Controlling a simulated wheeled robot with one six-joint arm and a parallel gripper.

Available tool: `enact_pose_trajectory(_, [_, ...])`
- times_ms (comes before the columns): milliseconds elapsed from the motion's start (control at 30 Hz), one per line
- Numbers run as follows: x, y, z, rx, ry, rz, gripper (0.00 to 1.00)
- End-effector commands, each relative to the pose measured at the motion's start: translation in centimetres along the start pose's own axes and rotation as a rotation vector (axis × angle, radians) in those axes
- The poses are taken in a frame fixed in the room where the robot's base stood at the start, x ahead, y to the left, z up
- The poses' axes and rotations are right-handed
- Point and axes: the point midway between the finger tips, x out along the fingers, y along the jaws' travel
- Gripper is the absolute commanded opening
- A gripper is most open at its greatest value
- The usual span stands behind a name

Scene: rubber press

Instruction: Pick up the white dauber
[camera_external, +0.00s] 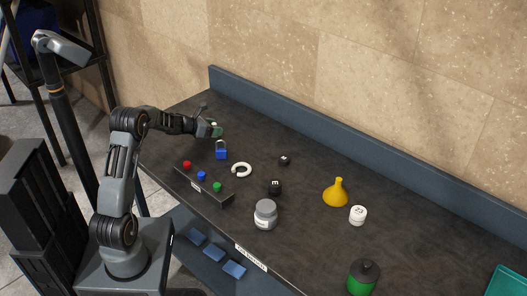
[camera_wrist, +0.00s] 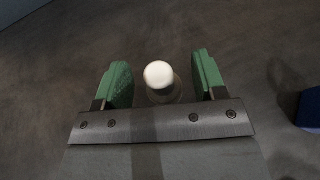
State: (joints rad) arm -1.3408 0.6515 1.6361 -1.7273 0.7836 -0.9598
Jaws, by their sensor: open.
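The white dauber (camera_wrist: 158,74) shows in the wrist view as a round white head on a pale, blurred body, standing on the dark bench top. My gripper (camera_wrist: 162,64) is open, with its green finger pads on the left and right of the dauber and a gap visible on both sides. In the external view my gripper (camera_external: 215,129) is low over the far left end of the bench. There the dauber is mostly hidden by the fingers.
A blue padlock (camera_external: 221,152) stands close to my gripper. A raised blue-grey edge (camera_external: 300,113) runs behind.

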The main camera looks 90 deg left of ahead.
Motion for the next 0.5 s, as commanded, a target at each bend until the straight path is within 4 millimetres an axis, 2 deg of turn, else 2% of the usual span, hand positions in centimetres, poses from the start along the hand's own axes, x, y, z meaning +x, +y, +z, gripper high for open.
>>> enact_pose_trajectory(167, [-0.01, 0.0, -0.01, 0.0, 0.0, 0.0, 0.64])
enact_pose_trajectory(500, [-0.03, -0.01, -0.01, 0.0, 0.0, 0.0, 0.32])
